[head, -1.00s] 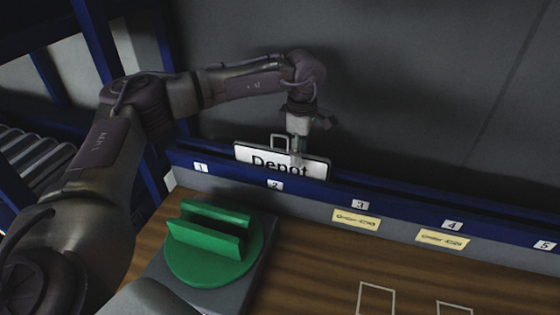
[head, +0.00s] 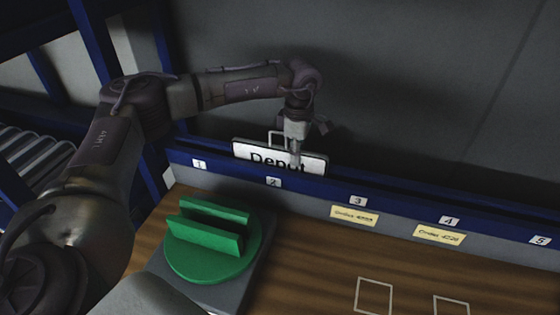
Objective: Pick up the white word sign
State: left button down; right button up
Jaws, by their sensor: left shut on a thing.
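The white word sign (head: 253,154) reads "Depot" in black letters and has a frame-like handle on top. It stands in the blue rack (head: 320,192) behind the label numbered 2, with its lower edge hidden by the rack's front. My left gripper (head: 295,155) points down in front of the sign's right half and covers part of the word. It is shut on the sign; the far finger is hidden. My right gripper is not in the head view.
A green slotted stand (head: 213,245) on a grey base sits on the wooden table in front of the rack. Yellow labels (head: 354,216) hang below numbers 3 and 4. White outlines (head: 374,296) mark the table at the right. A grey wall rises behind.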

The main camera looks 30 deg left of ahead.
pick_arm(q)
jog(key=shift+r+b, duration=0.3)
jog(key=shift+r, duration=0.25)
jog(key=r, duration=0.1)
jog(key=d+r+b, duration=0.1)
jog(key=r, duration=0.1)
jog(key=shift+r, duration=0.15)
jog(key=d+r+b, duration=0.3)
jog(key=d+r, duration=0.3)
jog(key=d, duration=0.4)
jog(key=shift+d+r, duration=0.35)
jog(key=shift+d, duration=0.05)
